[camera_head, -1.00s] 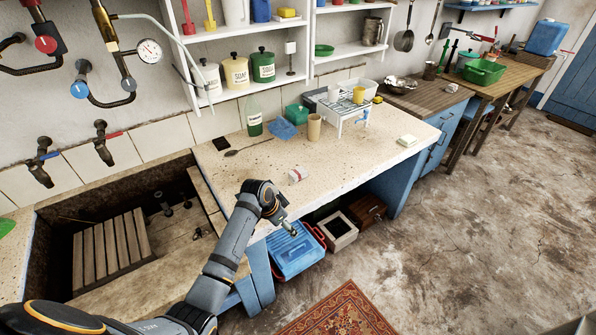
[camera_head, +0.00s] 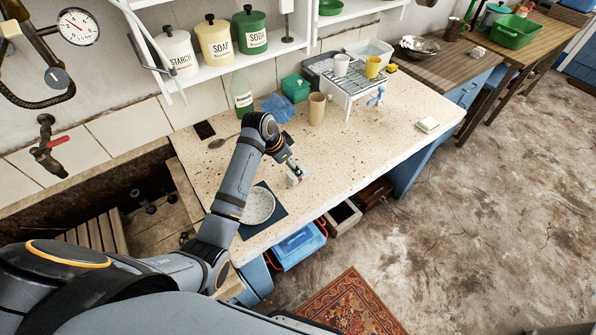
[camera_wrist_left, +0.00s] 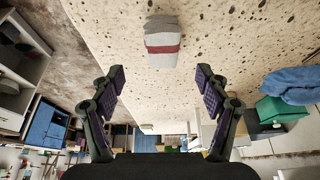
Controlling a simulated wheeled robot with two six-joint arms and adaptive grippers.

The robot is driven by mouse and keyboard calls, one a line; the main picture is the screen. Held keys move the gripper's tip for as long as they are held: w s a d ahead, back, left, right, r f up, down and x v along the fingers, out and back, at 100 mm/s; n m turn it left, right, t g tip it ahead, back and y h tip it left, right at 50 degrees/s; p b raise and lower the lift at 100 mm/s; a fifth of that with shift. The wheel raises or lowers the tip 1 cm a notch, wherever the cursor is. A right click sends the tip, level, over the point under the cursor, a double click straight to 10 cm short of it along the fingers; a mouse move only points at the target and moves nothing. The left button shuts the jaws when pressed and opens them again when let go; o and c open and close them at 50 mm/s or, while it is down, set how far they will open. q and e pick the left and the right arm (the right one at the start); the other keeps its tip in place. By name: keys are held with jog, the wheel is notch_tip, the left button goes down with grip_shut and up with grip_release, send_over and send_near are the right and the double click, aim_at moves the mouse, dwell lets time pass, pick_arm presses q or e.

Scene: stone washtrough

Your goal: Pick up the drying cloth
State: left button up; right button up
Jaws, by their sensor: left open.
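A small folded whitish cloth with a dark red band (camera_wrist_left: 162,42) lies on the speckled counter (camera_head: 345,150). It looks like the drying cloth. In the head view this folded cloth (camera_head: 297,176) is partly hidden by my left gripper (camera_head: 291,168). In the left wrist view my left gripper (camera_wrist_left: 160,82) is open and empty, with the cloth beyond its fingertips, roughly centred between them and apart from them. A crumpled blue cloth (camera_head: 278,107) lies farther back on the counter. It also shows at the right of the left wrist view (camera_wrist_left: 290,84). My right gripper is out of view.
A pale speckled plate (camera_head: 258,207) on a dark mat lies beside my left forearm. A green bottle (camera_head: 241,95), a green box (camera_head: 295,88), a tan cup (camera_head: 317,108) and a rack with cups (camera_head: 352,84) stand behind. The counter right of the folded cloth is mostly clear.

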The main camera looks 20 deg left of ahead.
pick_arm(q)
jog(key=x, duration=0.2)
jog(key=shift+w+f, duration=0.25)
jog(key=shift+f, duration=0.05)
jog(key=shift+p+x, duration=0.35)
jog(key=shift+x, duration=0.5)
jog(key=x, duration=0.2)
jog(key=shift+d+f, duration=0.1)
jog(key=shift+f, duration=0.2)
jog(key=shift+w+f, duration=0.25)
jog(key=shift+f, duration=0.25)
jog(key=c, duration=1.2)
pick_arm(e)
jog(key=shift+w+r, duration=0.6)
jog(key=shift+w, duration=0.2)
pick_arm(q)
jog(key=shift+r, duration=0.15)
jog(key=shift+c, duration=0.2)
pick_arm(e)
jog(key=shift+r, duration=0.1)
